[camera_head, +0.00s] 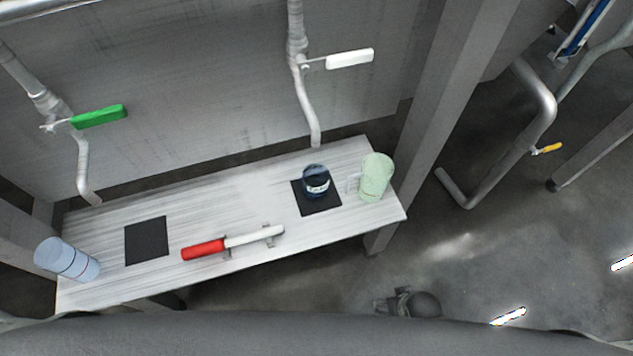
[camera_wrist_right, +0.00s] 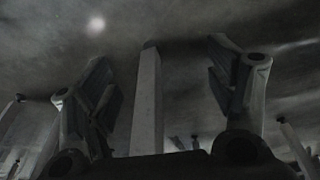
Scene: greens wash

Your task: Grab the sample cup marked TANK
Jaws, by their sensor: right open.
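A dark blue cup (camera_head: 316,182) with a white label stands upright on a black square mat (camera_head: 322,206) at the right part of the bench. The label's writing is too small to read. My right gripper is open and empty in the right wrist view (camera_wrist_right: 160,62), its two fingers spread at left and right. A dark rounded part low in the head view looks like this gripper (camera_head: 384,302), in front of the bench and well apart from the cup. My left gripper is not in view.
A pale green mug (camera_head: 376,177) stands close right of the cup. A red-and-white handled tool (camera_head: 232,242) lies at the front edge. A second black mat (camera_head: 146,241) is empty. Pipes with green (camera_head: 98,116) and white (camera_head: 349,58) handles hang behind.

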